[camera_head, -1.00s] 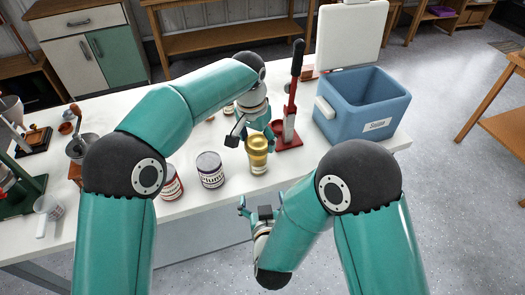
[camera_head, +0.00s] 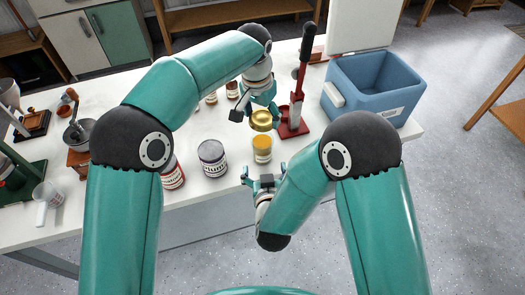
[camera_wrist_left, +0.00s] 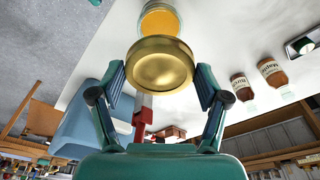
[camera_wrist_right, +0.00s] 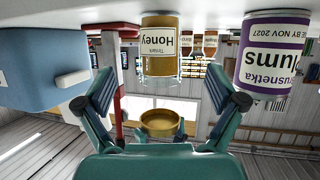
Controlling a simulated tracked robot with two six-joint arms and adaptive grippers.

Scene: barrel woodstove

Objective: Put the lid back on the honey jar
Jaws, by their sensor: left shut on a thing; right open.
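My left gripper (camera_head: 261,110) is shut on the gold lid (camera_head: 261,120) and holds it above the honey jar, with a gap between them. The honey jar (camera_head: 262,151) stands upright and open on the white counter, amber honey showing inside. In the left wrist view the lid (camera_wrist_left: 160,65) sits between the fingertips and partly covers the jar (camera_wrist_left: 160,20). My right gripper (camera_head: 264,173) is open and empty at the near side of the jar. The right wrist view is upside down; the jar's label (camera_wrist_right: 160,40) faces my right gripper, and the lid (camera_wrist_right: 160,122) shows apart from the jar.
A jar with a purple label (camera_wrist_right: 268,55) stands left of the honey in the head view, with a red-labelled jar (camera_head: 173,173) farther left. A red stand with a lever (camera_head: 297,115) and a blue cooler (camera_head: 367,90) are to the right. Small brown jars (camera_wrist_left: 255,80) stand behind.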

